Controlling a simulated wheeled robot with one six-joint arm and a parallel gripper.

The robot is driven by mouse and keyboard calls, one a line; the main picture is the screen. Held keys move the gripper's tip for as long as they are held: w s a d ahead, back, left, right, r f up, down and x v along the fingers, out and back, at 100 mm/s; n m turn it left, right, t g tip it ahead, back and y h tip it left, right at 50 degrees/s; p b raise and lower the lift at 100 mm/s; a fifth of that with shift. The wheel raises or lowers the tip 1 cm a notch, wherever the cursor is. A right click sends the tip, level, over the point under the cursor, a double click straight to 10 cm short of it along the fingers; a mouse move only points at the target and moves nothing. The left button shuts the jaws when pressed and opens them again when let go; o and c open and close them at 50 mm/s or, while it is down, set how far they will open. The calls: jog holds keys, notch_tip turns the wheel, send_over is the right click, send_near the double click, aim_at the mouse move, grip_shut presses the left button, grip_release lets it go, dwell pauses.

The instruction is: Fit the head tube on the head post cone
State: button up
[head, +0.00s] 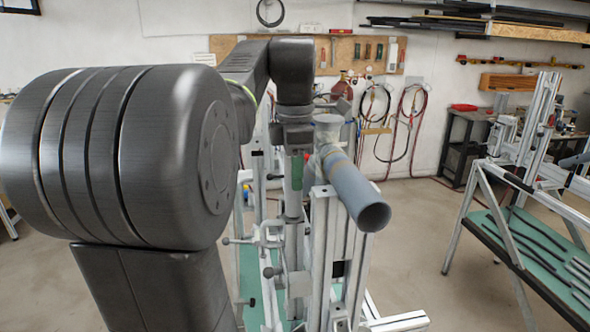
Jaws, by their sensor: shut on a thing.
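My gripper (296,142) points down at the middle of the head view, beyond my large dark arm joint. It is shut on an upright grey tube with a green patch, which I take for the head tube (293,195). The jaws are small and dark here, so their exact grip is unclear. The tube hangs just left of the jig's silver profile uprights (325,245). The head post cone cannot be made out. Whether the tube's lower end touches anything is also unclear.
Clamp handles (268,237) stick out below. A second jig bench (480,222) with loose tubes stands at right. Bare floor lies between.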

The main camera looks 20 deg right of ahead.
jog(key=shift+f, duration=0.4)
jog(key=o, duration=1.1)
jog(key=shift+r, duration=0.1)
jog(key=shift+r+p, duration=1.4)
jog(key=shift+r, duration=4.55)
jog(key=shift+f, duration=0.1)
notch_tip(320, 180, down, 12)
jog(key=b, duration=0.3)
jog(key=shift+r, duration=0.25)
jog(key=shift+r, duration=0.15)
